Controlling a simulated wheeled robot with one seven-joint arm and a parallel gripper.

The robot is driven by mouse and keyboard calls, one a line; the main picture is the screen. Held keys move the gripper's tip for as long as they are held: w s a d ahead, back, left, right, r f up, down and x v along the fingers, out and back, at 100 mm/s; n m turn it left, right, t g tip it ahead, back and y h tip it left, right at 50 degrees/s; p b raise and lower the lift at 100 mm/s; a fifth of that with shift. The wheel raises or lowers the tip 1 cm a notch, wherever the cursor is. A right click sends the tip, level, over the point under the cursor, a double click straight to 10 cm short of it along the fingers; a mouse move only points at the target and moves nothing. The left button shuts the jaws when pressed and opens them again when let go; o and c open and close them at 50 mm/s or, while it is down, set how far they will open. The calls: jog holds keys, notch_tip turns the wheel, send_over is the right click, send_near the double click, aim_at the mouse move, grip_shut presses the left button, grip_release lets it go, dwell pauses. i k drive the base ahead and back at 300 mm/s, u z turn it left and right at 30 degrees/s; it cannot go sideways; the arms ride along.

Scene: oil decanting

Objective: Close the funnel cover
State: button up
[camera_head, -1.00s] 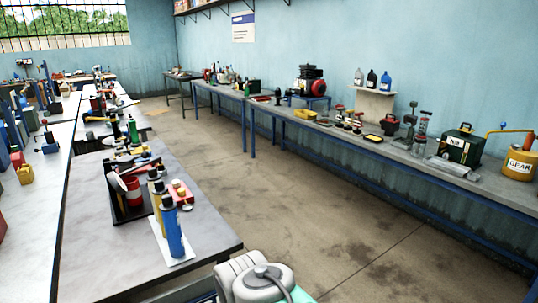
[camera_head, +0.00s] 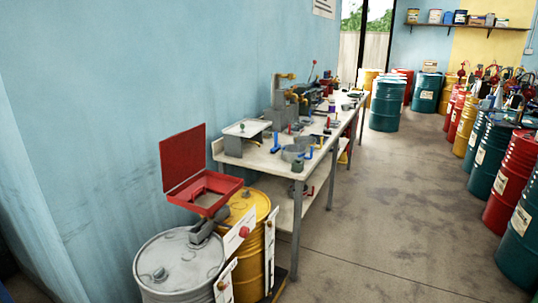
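A red square funnel (camera_head: 212,203) sits above the drums at the lower left. Its red cover (camera_head: 184,157) is hinged at the back left edge and stands raised, leaning slightly back near the blue wall. The open top of the funnel shows a greyish inside. A grey fitting (camera_head: 207,228) shows below the funnel, over the edge between a grey drum (camera_head: 180,262) and a yellow drum (camera_head: 250,228). My gripper is not in view.
A workbench (camera_head: 255,163) with a balance-like device and small tools stands right behind the drums along the wall. Teal, red and yellow drums (camera_head: 490,150) line the right side. The concrete floor (camera_head: 390,210) between is clear.

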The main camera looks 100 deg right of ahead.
aim_at(183, 154)
jog(key=z, duration=1.3)
jog(key=i, duration=2.35)
jog(key=z, duration=2.35)
jog(key=k, duration=0.5)
jog(key=u, duration=0.9)
